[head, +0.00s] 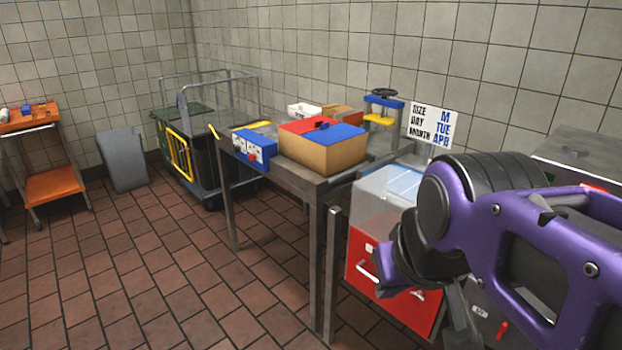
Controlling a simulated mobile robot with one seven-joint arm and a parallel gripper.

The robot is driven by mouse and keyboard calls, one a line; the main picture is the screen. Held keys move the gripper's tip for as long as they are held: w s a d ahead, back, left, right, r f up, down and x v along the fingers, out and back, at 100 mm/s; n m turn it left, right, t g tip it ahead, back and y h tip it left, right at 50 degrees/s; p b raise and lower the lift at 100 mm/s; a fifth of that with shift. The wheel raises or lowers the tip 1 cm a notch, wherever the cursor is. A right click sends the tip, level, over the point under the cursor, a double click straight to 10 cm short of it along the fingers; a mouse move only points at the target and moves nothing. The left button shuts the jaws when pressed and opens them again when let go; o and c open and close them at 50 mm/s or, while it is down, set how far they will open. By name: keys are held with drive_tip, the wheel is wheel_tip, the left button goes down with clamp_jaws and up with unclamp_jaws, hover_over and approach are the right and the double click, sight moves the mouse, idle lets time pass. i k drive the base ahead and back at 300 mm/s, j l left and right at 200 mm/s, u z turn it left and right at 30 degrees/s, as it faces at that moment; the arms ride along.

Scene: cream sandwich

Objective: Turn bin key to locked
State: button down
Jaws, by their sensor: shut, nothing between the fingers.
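My purple and black arm fills the right foreground. My gripper (462,322) points down at its lower end and is shut and empty; the arm partly hides it. A bin with a red front (375,285) and a clear upper part stands behind the arm, its right side covered. A small red lever or key (502,330) sits tilted on a grey front at the lower right, beside a small white label (480,312). I cannot tell whether this is the bin key, or which position it marks. My gripper appears just left of it in the picture; contact cannot be told.
A metal table (318,178) holds a red-and-blue-topped box (325,150) and a blue switch box (254,148). A sign (432,125) stands behind. A wheeled cart (207,150), a grey bin (122,160) and an orange shelf (52,186) stand left. The tiled floor at left is clear.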

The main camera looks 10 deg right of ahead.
sight(418, 294)
drive_tip(key=z, duration=0.75)
drive_tip(key=i+u, duration=0.15)
drive_tip(key=u, duration=0.2)
drive_tip(key=i+l+u, duration=0.1)
drive_tip(key=u, duration=0.3)
drive_tip(key=i+l+u, duration=0.1)
drive_tip(key=u, duration=0.25)
drive_tip(key=l+z, duration=0.35)
drive_tip(key=j+u, duration=0.25)
drive_tip(key=u, duration=0.2)
